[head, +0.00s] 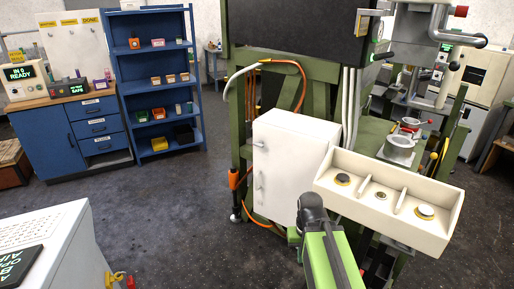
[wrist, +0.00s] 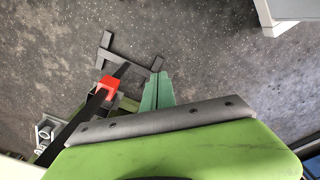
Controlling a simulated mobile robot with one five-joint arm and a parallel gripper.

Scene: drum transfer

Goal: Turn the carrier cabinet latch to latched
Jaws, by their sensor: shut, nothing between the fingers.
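A white cabinet (head: 292,165) with a closed-looking door is mounted on the green frame in the middle of the head view. A small latch-like part (head: 258,144) sticks out near the door's upper left edge, with a vertical handle (head: 258,180) below it. The latch is too small to tell which way it is turned. My gripper (wrist: 158,76) shows in the wrist view as two green fingers side by side, shut and empty above the dark floor. In the head view my arm stands in front of the cabinet's lower right, apart from the latch; the fingers are mostly hidden there.
A cream control box (head: 388,198) with buttons juts out at the right of the cabinet. The green frame (head: 240,130) carries cables and an orange hose. A blue shelf (head: 155,100) and a blue workbench (head: 85,135) stand at the back left. Floor left of the cabinet is clear.

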